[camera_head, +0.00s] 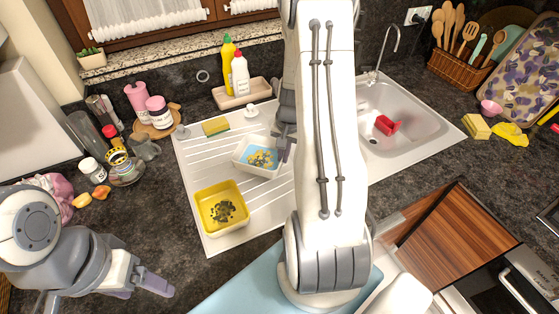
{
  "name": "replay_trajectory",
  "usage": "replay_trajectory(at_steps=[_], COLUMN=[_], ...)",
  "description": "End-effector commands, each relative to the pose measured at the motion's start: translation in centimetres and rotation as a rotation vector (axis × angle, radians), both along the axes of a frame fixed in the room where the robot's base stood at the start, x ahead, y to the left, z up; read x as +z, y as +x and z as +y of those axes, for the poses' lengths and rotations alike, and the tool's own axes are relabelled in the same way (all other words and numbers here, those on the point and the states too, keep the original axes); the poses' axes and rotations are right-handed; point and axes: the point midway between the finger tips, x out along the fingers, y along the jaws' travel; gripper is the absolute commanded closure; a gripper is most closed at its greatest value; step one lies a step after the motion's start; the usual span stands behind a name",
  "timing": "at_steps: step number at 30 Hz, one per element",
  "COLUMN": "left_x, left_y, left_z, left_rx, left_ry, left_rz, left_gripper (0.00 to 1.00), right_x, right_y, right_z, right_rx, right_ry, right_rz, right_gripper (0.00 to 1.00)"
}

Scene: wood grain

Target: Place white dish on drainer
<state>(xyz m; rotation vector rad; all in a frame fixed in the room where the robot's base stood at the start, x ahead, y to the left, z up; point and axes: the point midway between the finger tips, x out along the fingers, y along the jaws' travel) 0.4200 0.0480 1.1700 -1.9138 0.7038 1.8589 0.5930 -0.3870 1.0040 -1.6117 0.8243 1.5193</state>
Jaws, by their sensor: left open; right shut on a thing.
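The white dish (243,156) is square, with a blue inside and yellow bits in it. It is over the ribbed drainer (200,150), left of the sink; I cannot tell whether it touches the surface. My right gripper (284,148) is shut on the dish's right side, and my white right arm hides part of it. A yellow square dish (207,193) with dark bits stands on the drainer's front left part. My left gripper (150,288) is open and empty at the lower left, off the drainer.
A sponge (216,127) lies on the drainer's back edge. A tray (247,97) with bottles stands behind. The sink basin (420,110) holds a red item (386,125). Jars (125,166) crowd the left counter. My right arm covers the middle of the view.

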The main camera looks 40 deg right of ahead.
Motion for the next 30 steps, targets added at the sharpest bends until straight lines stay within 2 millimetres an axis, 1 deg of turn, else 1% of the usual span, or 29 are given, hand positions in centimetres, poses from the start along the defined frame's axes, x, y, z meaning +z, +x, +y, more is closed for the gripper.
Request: replay_trajectory(at_steps=[1, 5, 9, 12, 20, 24, 26, 27, 30], left_x=[0.3, 0.4, 0.8, 0.9, 0.8, 0.4, 0.6, 0.6, 0.6], left_y=[0.0, 0.0, 0.0, 0.0, 0.0, 0.0, 0.0, 0.0, 0.0], left_z=[0.0, 0.0, 0.0, 0.0, 0.0, 0.0, 0.0, 0.0, 0.0], left_rx=[0.0, 0.0, 0.0, 0.001, 0.0, 0.0, 0.0, 0.0, 0.0], left_ry=[0.0, 0.0, 0.0, 0.0, 0.0, 0.0, 0.0, 0.0, 0.0], left_rz=[0.0, 0.0, 0.0, 0.0, 0.0, 0.0, 0.0, 0.0, 0.0], left_gripper=[0.25, 0.25, 0.25, 0.25, 0.25, 0.25, 0.25, 0.25, 0.25], right_x=[-0.1, -1.0, -3.1, -4.1, -4.4, -4.8, -4.8, -4.7, -4.7], right_y=[0.4, 0.6, 0.5, 0.5, 0.6, 0.6, 0.6, 0.6, 0.6], right_z=[0.4, 0.6, 0.6, 0.6, 0.5, 0.5, 0.5, 0.5, 0.5], right_rx=[0.003, 0.0, -0.001, -0.001, 0.001, 0.001, 0.001, 0.001, 0.001], right_ry=[0.0, 0.001, 0.002, 0.001, -0.002, -0.001, -0.001, -0.001, -0.001], right_rz=[0.0, 0.001, 0.002, 0.001, -0.002, -0.002, -0.001, -0.001, -0.001], right_gripper=[1.0, 1.0, 1.0, 1.0, 1.0, 1.0, 0.79, 0.64, 0.64])
